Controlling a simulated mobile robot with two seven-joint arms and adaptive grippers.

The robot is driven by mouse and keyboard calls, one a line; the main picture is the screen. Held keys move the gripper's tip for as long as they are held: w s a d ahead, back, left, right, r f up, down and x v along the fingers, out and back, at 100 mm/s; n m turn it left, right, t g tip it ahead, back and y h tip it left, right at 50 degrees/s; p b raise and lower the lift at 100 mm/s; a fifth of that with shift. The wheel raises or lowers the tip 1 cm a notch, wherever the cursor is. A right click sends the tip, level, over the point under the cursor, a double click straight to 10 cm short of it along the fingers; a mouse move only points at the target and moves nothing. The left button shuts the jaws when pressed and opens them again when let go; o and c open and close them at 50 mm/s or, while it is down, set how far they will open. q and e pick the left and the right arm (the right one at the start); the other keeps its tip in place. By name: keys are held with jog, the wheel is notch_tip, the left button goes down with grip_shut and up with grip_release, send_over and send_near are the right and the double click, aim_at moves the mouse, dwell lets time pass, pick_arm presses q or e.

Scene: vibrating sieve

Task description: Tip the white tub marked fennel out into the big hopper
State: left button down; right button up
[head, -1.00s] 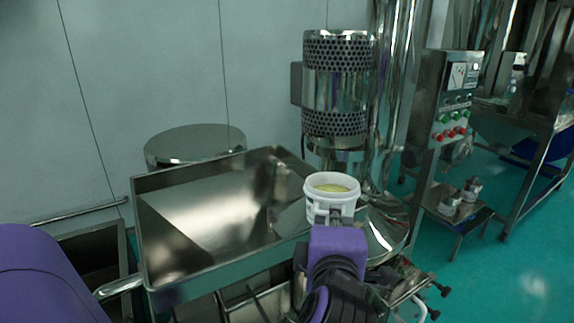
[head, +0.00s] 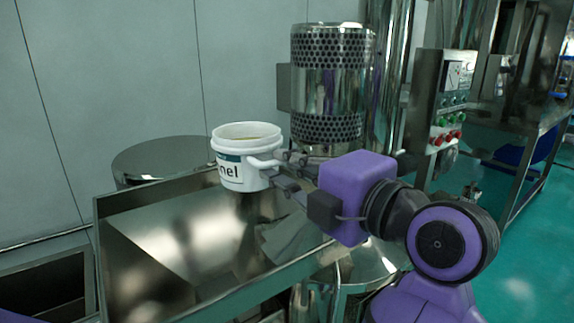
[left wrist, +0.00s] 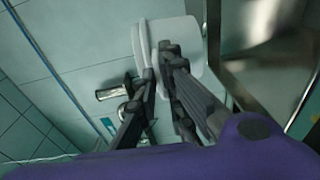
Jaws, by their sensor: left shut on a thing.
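In the left wrist view the fingers (left wrist: 160,75) close on a white part of the tub (left wrist: 183,38). The big hopper (head: 165,235), an open shiny metal trough, lies below the tub, which overlaps its far rim in the head view. My right gripper is out of view.
A perforated metal cylinder (head: 328,85) stands behind the gripper. A round metal lid (head: 165,158) is behind the hopper. A control box (head: 447,95) with coloured buttons stands at the right. Green floor (head: 530,240) is clear at the far right.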

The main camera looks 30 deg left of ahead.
pick_arm(q)
jog(key=m+p, duration=0.5)
jog(key=p, duration=0.1)
jog(key=shift+d+m, duration=0.15)
jog(key=shift+m, duration=0.15)
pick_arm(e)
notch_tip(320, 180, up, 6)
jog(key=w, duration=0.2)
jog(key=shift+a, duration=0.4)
